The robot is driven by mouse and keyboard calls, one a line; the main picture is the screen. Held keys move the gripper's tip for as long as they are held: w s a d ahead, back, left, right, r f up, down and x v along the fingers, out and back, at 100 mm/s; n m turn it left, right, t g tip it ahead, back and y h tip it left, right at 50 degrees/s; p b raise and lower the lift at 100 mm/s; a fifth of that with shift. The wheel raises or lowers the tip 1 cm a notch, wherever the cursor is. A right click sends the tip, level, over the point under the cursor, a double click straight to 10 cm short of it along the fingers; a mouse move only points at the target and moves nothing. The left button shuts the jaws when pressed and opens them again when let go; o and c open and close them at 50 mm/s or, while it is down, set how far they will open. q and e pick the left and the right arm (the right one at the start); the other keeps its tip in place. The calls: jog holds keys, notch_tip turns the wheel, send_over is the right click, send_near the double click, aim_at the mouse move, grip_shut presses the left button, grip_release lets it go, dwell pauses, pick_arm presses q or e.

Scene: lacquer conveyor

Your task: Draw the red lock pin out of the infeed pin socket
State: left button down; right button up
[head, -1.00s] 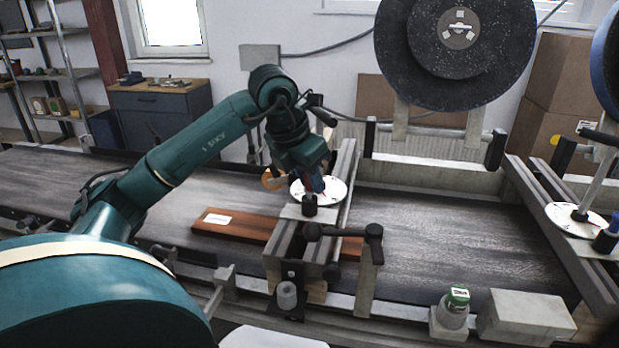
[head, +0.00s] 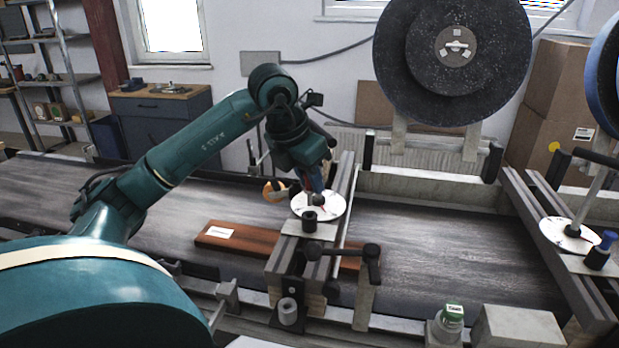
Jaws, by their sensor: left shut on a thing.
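My left gripper (head: 316,184) points down over the white disc (head: 330,207) on the near crossbar. It is shut on the red lock pin (head: 309,184), of which only a small red patch shows beside the fingers. The infeed pin socket, a short black cylinder (head: 309,224), stands upright on a grey plate just below and slightly left of the gripper. A gap shows between the fingers and the socket top, and I see no pin standing in the socket. The pin's lower end is hard to make out. My right gripper is out of view.
A reddish-brown board (head: 240,241) lies on the dark conveyor belt (head: 440,240) under the crossbar. A black-handled clamp (head: 345,252) sits in front. A second socket with a blue pin (head: 606,242) is at right.

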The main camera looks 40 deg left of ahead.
pick_arm(q)
jog(key=shift+r, duration=0.4)
jog(key=shift+r+p, duration=1.55)
jog(key=shift+p, duration=0.1)
jog(key=shift+s+f, duration=0.1)
jog(key=shift+f, duration=0.05)
